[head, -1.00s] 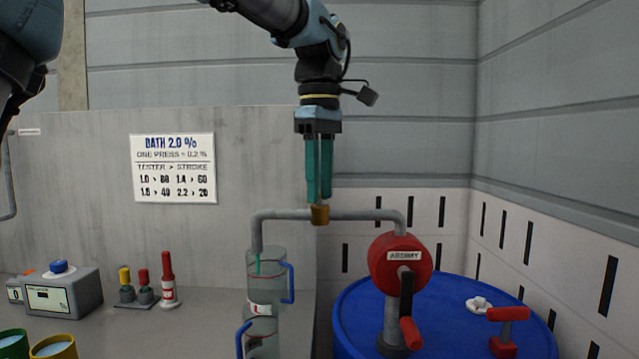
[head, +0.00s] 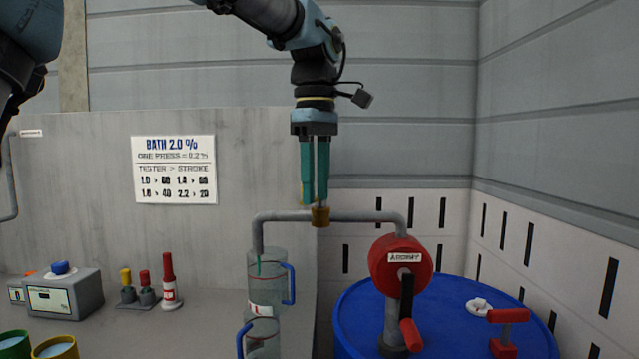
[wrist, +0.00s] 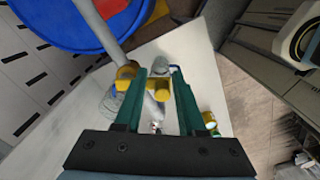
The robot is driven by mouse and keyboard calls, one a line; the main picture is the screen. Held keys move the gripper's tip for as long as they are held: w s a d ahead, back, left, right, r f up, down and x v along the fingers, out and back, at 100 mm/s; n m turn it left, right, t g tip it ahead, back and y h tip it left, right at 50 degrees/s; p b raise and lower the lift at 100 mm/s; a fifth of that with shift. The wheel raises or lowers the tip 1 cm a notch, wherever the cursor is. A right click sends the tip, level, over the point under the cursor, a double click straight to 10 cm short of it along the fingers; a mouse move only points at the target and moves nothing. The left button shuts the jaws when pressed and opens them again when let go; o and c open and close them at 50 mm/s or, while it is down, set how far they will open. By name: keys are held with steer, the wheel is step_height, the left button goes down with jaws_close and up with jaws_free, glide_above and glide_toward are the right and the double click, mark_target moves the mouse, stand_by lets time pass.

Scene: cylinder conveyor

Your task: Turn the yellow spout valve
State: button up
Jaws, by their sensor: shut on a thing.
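The yellow spout valve (head: 320,216) sits on the grey horizontal spout pipe (head: 362,216) above the blue drum. My gripper (head: 315,202) points straight down over it, its two green fingers meeting the top of the valve. In the wrist view my gripper (wrist: 162,75) has a finger on each side of the yellow valve handle (wrist: 164,88) and is shut on it. The fingers cover part of the valve. The outlet end of the pipe turns down into a clear jug (head: 266,282) with a blue handle.
A red pump (head: 401,265) with a crank stands on the blue drum (head: 455,310). A second clear jug (head: 262,338) is in front of the first. A grey tester box (head: 64,293) and red and yellow bottles stand left on the bench.

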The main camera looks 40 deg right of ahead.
steer(key=shift+w+a+r, duration=0.1)
steer(key=shift+w+a, duration=0.05)
steer(key=shift+w, duration=0.4)
jaws_close()
steer(key=shift+w+p, duration=0.55)
steer(key=shift+w, duration=0.05)
